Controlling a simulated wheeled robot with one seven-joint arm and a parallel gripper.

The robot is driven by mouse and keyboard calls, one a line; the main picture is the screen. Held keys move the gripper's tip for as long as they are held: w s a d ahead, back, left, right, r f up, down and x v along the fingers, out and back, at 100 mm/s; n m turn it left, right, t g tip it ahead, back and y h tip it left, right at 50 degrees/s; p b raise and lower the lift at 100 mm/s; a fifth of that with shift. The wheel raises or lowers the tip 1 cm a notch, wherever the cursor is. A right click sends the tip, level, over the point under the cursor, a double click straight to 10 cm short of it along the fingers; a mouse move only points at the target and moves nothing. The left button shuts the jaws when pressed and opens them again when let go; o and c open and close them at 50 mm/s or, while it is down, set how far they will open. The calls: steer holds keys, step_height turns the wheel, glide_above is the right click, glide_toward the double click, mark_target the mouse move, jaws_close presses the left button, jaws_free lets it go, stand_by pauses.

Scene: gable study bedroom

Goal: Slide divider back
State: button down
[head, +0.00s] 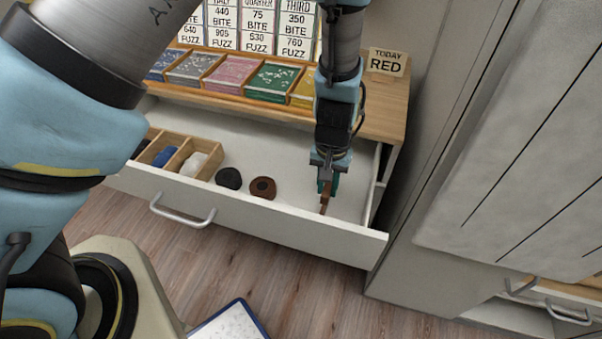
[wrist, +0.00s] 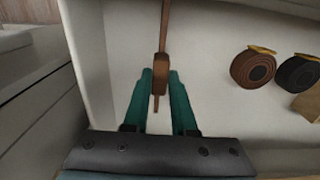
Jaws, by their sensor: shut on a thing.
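My gripper (head: 327,184) reaches down into the right part of an open white drawer (head: 245,208). Its teal fingers (wrist: 161,84) are shut on the brown wooden divider (wrist: 165,28), a thin strip with a thicker block between the fingertips. In the head view the divider (head: 324,205) shows just below the fingers, near the drawer's front wall; its other part is hidden behind my gripper. The wrist view shows the strip running on past the fingers along the drawer floor, close to one side wall.
A rolled brown belt (head: 263,188) and a rolled black belt (head: 229,178) lie left of my gripper. A wooden compartment box (head: 206,165) holds blue and white items. Above the drawer are a wooden top (head: 385,120), coloured trays and a "TODAY RED" card (head: 386,62). A cabinet stands right.

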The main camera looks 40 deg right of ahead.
steer(key=s+d, duration=0.3)
steer(key=s, duration=0.2)
steer(key=shift+s+d+p, duration=0.3)
steer(key=shift+d+p, duration=0.05)
steer(key=shift+p, duration=0.05)
steer(key=c, duration=0.7)
jaws_free()
steer(key=shift+a, duration=0.1)
